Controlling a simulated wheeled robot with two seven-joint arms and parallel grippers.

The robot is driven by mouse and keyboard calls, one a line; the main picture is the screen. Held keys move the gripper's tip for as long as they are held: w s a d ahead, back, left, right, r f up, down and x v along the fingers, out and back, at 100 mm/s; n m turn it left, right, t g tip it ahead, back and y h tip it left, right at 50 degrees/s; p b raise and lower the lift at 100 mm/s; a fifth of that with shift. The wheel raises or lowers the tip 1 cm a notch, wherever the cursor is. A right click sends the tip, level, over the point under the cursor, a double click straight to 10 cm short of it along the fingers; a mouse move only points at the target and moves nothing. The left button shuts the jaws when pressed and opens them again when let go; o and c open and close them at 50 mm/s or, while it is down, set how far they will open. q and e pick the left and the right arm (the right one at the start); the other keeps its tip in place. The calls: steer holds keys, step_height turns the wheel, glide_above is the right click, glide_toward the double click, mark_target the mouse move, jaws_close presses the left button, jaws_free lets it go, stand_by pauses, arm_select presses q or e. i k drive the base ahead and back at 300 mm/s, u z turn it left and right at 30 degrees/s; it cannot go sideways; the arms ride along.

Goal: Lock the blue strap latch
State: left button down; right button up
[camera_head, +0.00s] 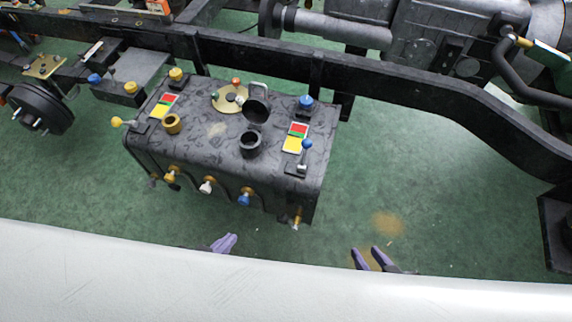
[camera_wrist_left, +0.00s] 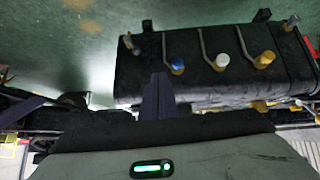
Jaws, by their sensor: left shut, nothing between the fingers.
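The blue strap latch (camera_head: 245,197) is on the front side of the dark tank (camera_head: 215,155), right of a white latch (camera_head: 207,185) and a yellow latch (camera_head: 172,174). In the left wrist view the blue latch (camera_wrist_left: 178,66) hangs on a strap just beyond my fingertips, slightly to their right. My left gripper (camera_head: 231,238) is shut and empty, in front of and below the blue latch, apart from it in the head view. Its closed fingers also show in the left wrist view (camera_wrist_left: 158,78). My right gripper (camera_head: 366,249) is open and empty, farther right over the floor.
The tank top carries a black filler neck (camera_head: 250,144) with its lid raised, a blue-knobbed lever (camera_head: 307,146) and coloured labels. A yellow-handled valve (camera_head: 297,217) sticks out at the tank's front right corner. A dark frame rail (camera_head: 400,82) runs behind. The green floor right of the tank is clear.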

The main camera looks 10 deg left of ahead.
mark_target(306, 143)
steer(key=u, duration=1.4)
steer(key=i, duration=0.35)
steer(key=z, duration=1.75)
